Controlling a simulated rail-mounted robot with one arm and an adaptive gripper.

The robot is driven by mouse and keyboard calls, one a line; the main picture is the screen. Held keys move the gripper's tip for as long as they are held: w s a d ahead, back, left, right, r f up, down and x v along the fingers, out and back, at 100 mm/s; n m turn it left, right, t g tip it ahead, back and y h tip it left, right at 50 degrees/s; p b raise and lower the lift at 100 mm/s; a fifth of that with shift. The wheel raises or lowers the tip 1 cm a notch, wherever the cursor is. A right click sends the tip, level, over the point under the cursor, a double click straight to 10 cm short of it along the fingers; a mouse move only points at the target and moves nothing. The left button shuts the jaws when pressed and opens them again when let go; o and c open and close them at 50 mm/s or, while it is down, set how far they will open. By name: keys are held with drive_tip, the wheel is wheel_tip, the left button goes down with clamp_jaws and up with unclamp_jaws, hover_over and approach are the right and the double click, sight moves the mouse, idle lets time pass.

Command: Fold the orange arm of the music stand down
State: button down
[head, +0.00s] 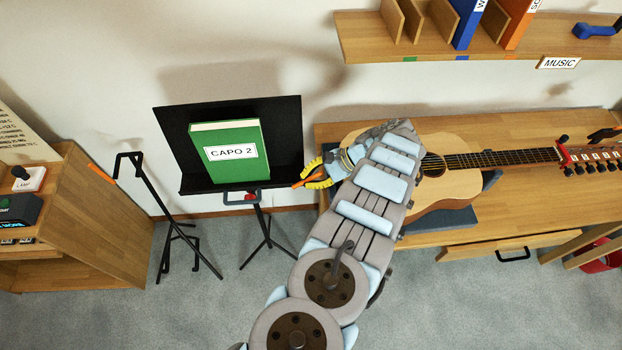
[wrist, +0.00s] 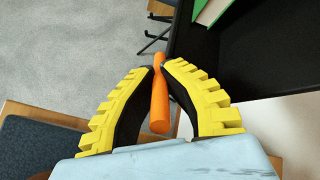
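The black music stand (head: 285,120) stands against the wall, its desk tilted back. The orange arm (head: 298,185) sticks out at the lower right corner of the desk; in the wrist view the orange arm (wrist: 160,105) runs lengthwise between my fingers, toward the camera. My gripper (head: 309,174) is at that corner, its yellow fingers on either side of the arm. In the wrist view the fingertips of my gripper (wrist: 160,66) close in on the arm's narrower part and appear to touch it. A green book (head: 230,165) marked CAPO 2 rests on the desk.
A guitar (head: 450,185) lies on the wooden bench (head: 470,232) close to the right of my arm. A wooden shelf (head: 375,40) hangs above. An empty black stand (head: 160,195) and a wooden cabinet (head: 85,215) are at the left. Carpet floor in front is clear.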

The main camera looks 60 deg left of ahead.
sight(308, 178)
drive_tip(key=c, duration=1.1)
unclamp_jaws()
drive_tip(key=shift+r, duration=0.15)
drive_tip(key=shift+r, duration=4.85)
drive_tip(key=shift+o, duration=0.2)
